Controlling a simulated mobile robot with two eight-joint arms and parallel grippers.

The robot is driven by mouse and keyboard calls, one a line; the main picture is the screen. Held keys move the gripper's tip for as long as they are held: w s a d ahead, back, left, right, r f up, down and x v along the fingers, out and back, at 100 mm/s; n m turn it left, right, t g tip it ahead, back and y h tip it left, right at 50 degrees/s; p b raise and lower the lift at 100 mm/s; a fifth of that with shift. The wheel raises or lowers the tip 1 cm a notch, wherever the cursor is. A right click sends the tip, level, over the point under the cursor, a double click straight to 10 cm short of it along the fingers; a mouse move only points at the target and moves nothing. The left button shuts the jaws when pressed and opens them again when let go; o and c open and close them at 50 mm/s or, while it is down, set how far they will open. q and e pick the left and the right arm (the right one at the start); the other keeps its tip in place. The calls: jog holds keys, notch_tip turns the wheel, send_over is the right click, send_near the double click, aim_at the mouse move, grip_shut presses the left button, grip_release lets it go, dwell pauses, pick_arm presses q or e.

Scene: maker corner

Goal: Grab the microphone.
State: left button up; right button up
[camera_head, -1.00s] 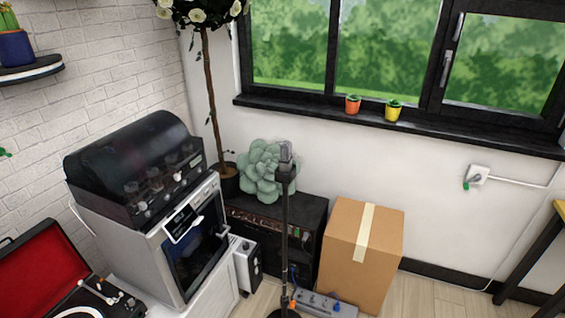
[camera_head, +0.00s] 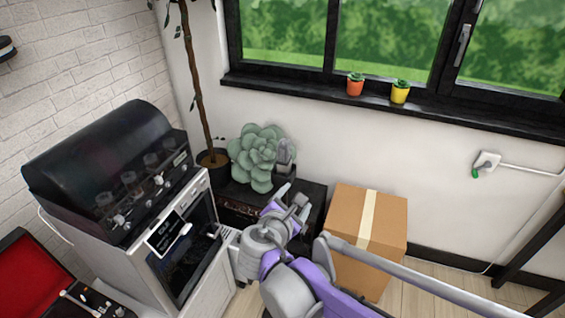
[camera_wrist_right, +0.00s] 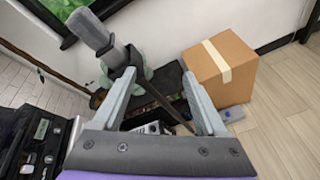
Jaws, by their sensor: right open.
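The microphone (camera_head: 285,151) is grey and sits tilted on top of a dark stand, in front of the pale green succulent in the head view. In the right wrist view the microphone (camera_wrist_right: 90,29) is large at the upper left, in a dark clip. The stand's thin pole (camera_wrist_right: 160,95) runs down behind the gap between my fingers. My right gripper (camera_head: 293,197) is open and empty, just below the microphone in the head view; its two fingers also show in the right wrist view (camera_wrist_right: 159,76). It hides most of the stand in the head view. My left gripper is not in view.
A cardboard box (camera_head: 345,215) stands right of my gripper. A dark amplifier (camera_head: 313,190) with the succulent (camera_head: 255,150) on it is behind. A white machine with a dark hood (camera_head: 105,160) is at left. A windowsill (camera_head: 300,93) with small pots runs above.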

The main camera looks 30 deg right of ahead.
aim_at(282, 148)
jog(key=w+r+n+t+h, duration=0.1)
jog(key=w+r+n, duration=0.1)
jog(key=w+a+r+n+t, duration=0.1)
jog(key=w+r+n, duration=0.1)
jog(key=r, duration=0.1)
jog(key=w+r+n+t+h, duration=0.1)
jog(key=w+r+n, duration=0.1)
jog(key=r+n, duration=0.1)
jog(key=shift+w+a+t+h, duration=0.25)
jog(key=shift+a+t+h, duration=0.05)
jog(key=shift+a, duration=0.05)
jog(key=x, duration=0.4)
jog(key=shift+w+d+p, duration=0.25)
jog(key=shift+w+p, duration=0.05)
jog(key=shift+p, duration=0.1)
jog(key=p+x, duration=0.1)
jog(key=x, duration=0.5)
jog(key=shift+a+f, duration=0.1)
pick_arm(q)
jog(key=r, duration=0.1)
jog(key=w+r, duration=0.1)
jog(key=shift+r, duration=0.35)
pick_arm(e)
jog(key=shift+s, duration=0.15)
jog(key=shift+c, duration=1)
grip_shut()
